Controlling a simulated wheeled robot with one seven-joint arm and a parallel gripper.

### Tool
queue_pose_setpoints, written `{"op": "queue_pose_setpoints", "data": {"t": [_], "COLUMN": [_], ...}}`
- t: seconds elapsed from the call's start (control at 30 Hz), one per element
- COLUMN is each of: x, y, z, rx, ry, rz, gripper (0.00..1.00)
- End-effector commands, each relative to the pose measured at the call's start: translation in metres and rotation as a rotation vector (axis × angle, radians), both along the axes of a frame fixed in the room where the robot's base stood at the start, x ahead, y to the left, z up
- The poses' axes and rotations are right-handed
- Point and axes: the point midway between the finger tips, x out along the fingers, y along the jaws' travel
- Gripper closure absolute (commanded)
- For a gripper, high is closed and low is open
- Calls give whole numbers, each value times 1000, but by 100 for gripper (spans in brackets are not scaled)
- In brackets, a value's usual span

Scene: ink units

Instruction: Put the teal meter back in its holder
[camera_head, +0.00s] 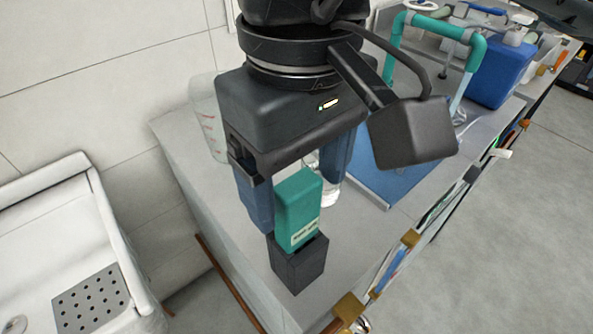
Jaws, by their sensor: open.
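The teal meter (297,212) is a small upright block with a pale label near its lower end. It stands with its lower end at the top of the dark grey box-shaped holder (299,266) and appears to sit in it. The holder stands near the counter's near end. My gripper (296,198) is above, pointing down, with its two blue-grey fingers apart on either side of the meter. The left finger shows a little clear of it in the picture; the right finger is partly hidden behind the meter, so contact there cannot be told.
A clear beaker with red marks (207,118) stands behind my gripper at left. A blue mat (385,185) lies at right, with a teal pipe frame (438,28) and a blue container (497,72) farther back. A white sink (75,225) is at far left.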

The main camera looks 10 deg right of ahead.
Motion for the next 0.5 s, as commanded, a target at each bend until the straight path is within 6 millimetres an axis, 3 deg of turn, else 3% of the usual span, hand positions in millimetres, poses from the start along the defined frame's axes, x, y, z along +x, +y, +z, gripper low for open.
{"op": "queue_pose_setpoints", "data": {"t": [0.3, 0.5], "x": [0, 0], "y": [1, 0], "z": [66, 92], "rx": [0, 0], "ry": [-4, -2], "rz": [1, 1], "gripper": [21, 21]}}
